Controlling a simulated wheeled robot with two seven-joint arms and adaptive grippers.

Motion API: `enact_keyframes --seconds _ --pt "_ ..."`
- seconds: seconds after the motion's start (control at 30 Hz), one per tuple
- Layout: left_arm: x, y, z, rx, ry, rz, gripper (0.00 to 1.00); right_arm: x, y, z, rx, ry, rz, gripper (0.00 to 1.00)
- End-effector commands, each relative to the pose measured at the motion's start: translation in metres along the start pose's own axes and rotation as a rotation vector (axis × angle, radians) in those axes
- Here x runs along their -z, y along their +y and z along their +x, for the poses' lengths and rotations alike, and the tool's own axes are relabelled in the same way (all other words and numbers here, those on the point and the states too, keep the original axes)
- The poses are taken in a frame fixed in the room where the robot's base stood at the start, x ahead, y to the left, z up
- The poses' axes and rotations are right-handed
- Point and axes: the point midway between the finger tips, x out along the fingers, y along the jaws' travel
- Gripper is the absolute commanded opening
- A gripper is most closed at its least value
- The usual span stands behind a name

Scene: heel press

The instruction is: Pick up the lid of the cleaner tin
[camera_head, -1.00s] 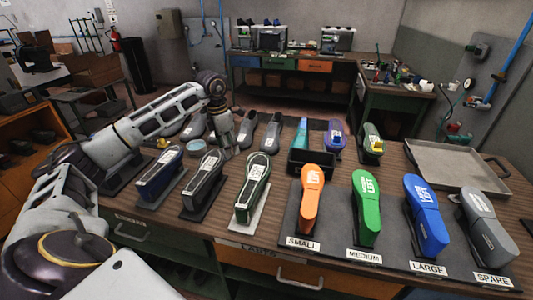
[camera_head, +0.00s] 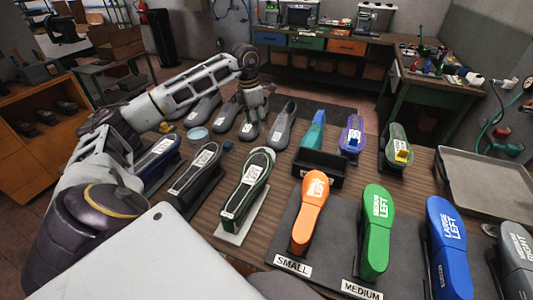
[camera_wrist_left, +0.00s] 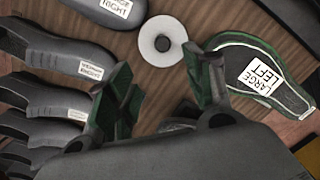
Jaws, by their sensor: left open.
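In the left wrist view, a white disc with a dark round centre (camera_wrist_left: 150,45) appears to be the lid, seen from above. The tin's side is hard to make out. My right gripper is not in view.
Dark grey lasts (camera_head: 282,125) stand in a row near the gripper. A green-edged last (camera_head: 247,190) stands in front. Colored lasts, including an orange one (camera_head: 310,210), stand on a dark mat. An empty metal tray (camera_head: 490,180) is at right.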

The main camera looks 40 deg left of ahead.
Motion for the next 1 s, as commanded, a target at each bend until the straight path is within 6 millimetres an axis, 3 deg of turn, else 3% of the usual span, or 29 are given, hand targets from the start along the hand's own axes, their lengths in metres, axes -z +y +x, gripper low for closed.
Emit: enact_keyframes --seconds 0.53,1.0 --pt "0.0 0.0 0.008 0.0 0.001 0.0 0.52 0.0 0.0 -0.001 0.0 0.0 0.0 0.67" --pt "0.0 -0.001 0.066 0.002 0.001 0.0 0.52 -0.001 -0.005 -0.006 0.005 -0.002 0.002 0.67"
